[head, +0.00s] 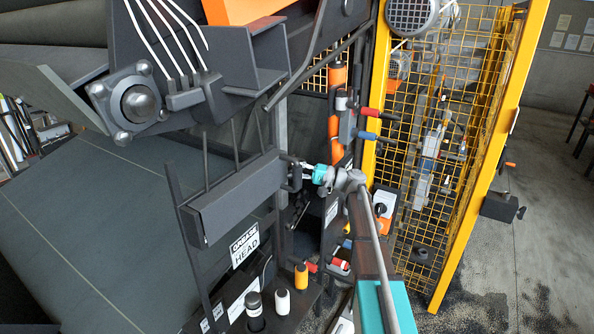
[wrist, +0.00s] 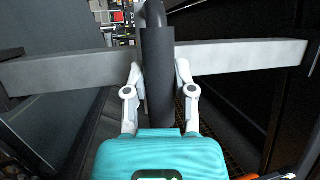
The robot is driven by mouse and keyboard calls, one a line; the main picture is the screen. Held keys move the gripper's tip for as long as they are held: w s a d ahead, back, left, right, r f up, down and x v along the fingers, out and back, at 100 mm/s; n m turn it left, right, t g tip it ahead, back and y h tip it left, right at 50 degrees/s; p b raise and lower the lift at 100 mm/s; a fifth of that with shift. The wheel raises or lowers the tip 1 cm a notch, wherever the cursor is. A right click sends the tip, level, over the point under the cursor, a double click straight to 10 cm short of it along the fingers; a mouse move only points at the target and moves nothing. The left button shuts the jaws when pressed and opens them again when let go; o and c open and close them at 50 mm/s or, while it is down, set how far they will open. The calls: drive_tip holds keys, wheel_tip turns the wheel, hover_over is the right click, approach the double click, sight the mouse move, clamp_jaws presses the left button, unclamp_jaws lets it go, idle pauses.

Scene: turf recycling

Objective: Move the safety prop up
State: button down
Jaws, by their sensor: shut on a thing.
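The safety prop (head: 235,200) appears to be the dark grey box-section bar left of my gripper in the head view, sloping up to the right. A dark upright handle (head: 295,176) stands at its right end. My gripper (head: 307,170), teal with pale fingers, reaches in from the lower right and is shut on this handle. In the wrist view the fingers (wrist: 157,78) close on both sides of the dark, rounded handle (wrist: 158,95). A grey bar (wrist: 235,57) runs crosswise behind it. The fingertip contact is partly hidden in the head view.
A yellow mesh guard (head: 440,150) stands at the right. Red and blue handled valves (head: 368,125) are close above my arm. A dark belt (head: 90,230) fills the left. Open floor shows at far right.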

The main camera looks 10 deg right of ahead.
drive_tip(key=shift+r+p, duration=1.45)
drive_tip(key=shift+r, duration=0.4)
drive_tip(key=shift+w, duration=0.15)
drive_tip(key=shift+c, duration=2.2)
unclamp_jaws()
drive_tip(key=shift+f, duration=0.2)
